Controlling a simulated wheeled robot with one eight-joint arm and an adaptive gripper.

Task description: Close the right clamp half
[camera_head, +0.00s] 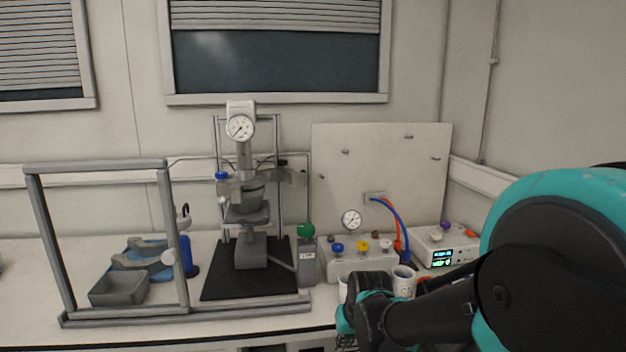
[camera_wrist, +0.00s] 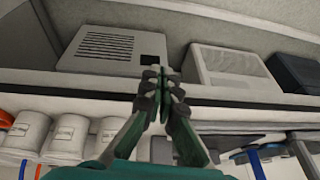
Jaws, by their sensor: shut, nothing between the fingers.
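The reactor stand (camera_head: 247,215) is upright on the black mat in the head view, with a round gauge (camera_head: 240,128) on top. A grey metal piece, which looks like the right clamp half (camera_head: 291,177), sticks out to the right of the vessel, apparently swung away from it. A similar grey piece is at the vessel's left, partly hidden. My gripper (camera_wrist: 160,76) is shut and empty in the wrist view, fingertips together. In the head view, my arm's end is low at the bench's front edge, right of and well below the clamp; its fingertips cannot be made out there.
A grey frame (camera_head: 168,235) stands at front left, with a grey tray (camera_head: 119,289) behind it. A valve box (camera_head: 357,262) with hoses and a display unit (camera_head: 445,246) stand right of the stand. White mugs (camera_wrist: 69,137) show in the wrist view.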

